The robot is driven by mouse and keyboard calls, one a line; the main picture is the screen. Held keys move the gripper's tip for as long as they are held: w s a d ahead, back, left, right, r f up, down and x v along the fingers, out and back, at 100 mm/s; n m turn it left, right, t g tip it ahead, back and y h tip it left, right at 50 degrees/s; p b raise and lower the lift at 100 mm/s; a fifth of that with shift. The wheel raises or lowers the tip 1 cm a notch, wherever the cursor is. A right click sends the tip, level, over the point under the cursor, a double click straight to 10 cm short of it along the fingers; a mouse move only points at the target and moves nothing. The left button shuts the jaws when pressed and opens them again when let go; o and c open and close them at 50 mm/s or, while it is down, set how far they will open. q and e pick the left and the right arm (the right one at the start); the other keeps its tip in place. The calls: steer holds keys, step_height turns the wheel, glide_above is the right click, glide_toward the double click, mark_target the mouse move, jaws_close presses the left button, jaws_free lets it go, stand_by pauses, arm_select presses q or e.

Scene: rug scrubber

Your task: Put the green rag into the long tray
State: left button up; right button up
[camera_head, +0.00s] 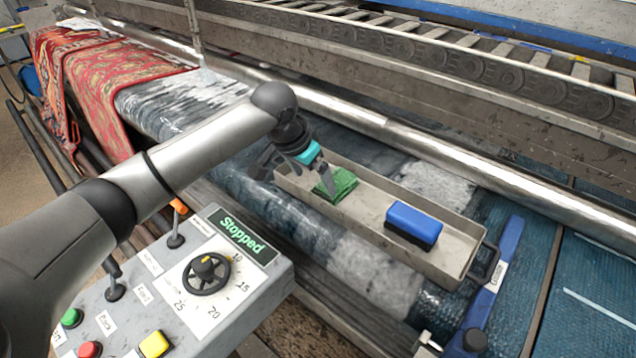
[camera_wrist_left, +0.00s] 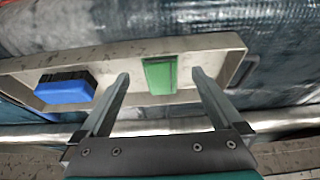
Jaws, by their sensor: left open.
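The green rag (camera_head: 340,184) looks like a folded block and sits at the left part of the long tray (camera_head: 455,262), by its near wall. It also shows in the left wrist view (camera_wrist_left: 160,75), against the tray's wall. My left gripper (camera_head: 298,178) is above that end of the tray, with one finger in front of part of the rag in the head view. In the left wrist view the left gripper (camera_wrist_left: 157,76) is open, with the rag seen between its spread fingers; I cannot see contact. My right gripper is out of view.
A blue brush (camera_head: 413,224) sits in the tray's right part. A control panel (camera_head: 215,275) with a dial and "Stopped" display stands at the front left. A metal roller (camera_head: 400,130) runs behind the tray.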

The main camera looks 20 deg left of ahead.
arm_select(q)
steer(key=p+v, duration=0.1)
steer(key=v, duration=0.5)
